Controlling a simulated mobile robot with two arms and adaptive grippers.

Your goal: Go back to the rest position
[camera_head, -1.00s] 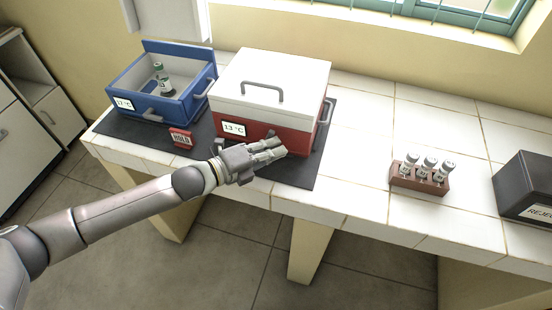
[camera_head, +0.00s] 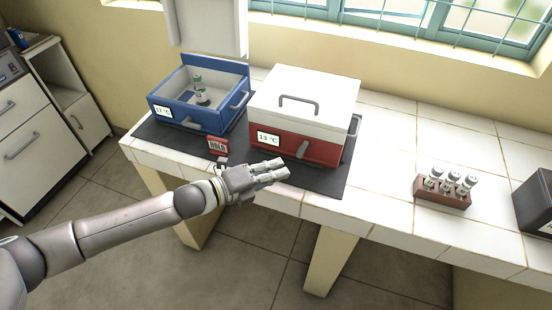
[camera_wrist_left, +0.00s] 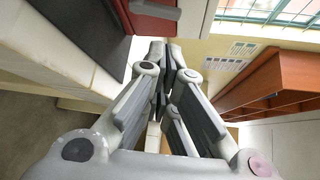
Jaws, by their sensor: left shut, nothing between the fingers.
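My left gripper (camera_head: 284,172) reaches in from the left in the head view, in front of the red incubator, near the front edge of the dark mat. Its fingers are shut with nothing between them; the left wrist view shows the fingers together too (camera_wrist_left: 164,75). The red incubator (camera_head: 325,151) has its white lid down and a label reading 13 °C. The blue incubator (camera_head: 207,122) is open, with a green-capped vial (camera_head: 200,92) standing inside and a label reading 17 °C. My right gripper is in neither view.
A red HOLD sign (camera_head: 218,146) stands on the dark mat (camera_head: 325,184). A brown rack (camera_head: 440,192) holds several vials. A dark box (camera_head: 535,205) is at the right edge. The white tiled counter (camera_head: 385,150) is clear between the red incubator and the rack. Cabinets (camera_head: 32,150) stand at left.

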